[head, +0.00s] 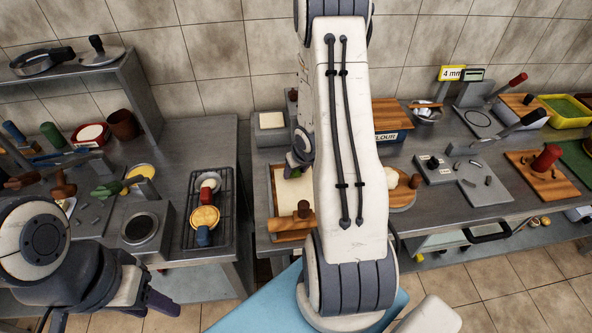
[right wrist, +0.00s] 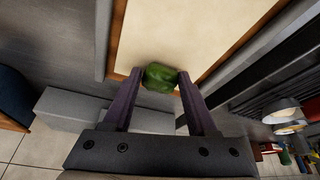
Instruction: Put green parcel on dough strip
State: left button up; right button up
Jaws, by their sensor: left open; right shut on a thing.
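The green parcel (right wrist: 160,77) is between the fingertips of my right gripper (right wrist: 158,84), which is shut on it. The pale dough strip (right wrist: 185,30) lies on a wooden board just beyond the parcel in the right wrist view. I cannot tell whether the parcel touches it. In the head view the dough strip (head: 284,188) is partly hidden by my right arm, and only a bit of green shows by the gripper. My left gripper (head: 110,308) is open and empty at the lower left, away from the dough.
A wooden rolling pin (head: 290,222) lies across the near end of the board. A dark rack (head: 222,240) with several small items is to the left. Grey blocks and boards fill the right counter.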

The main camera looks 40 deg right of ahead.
jog(key=shift+f, duration=0.3)
jog(key=o, duration=1.4)
jog(key=shift+r, duration=0.1)
jog(key=p+v, duration=0.4)
jog(key=v, duration=0.6)
jog(key=shift+r, duration=0.2)
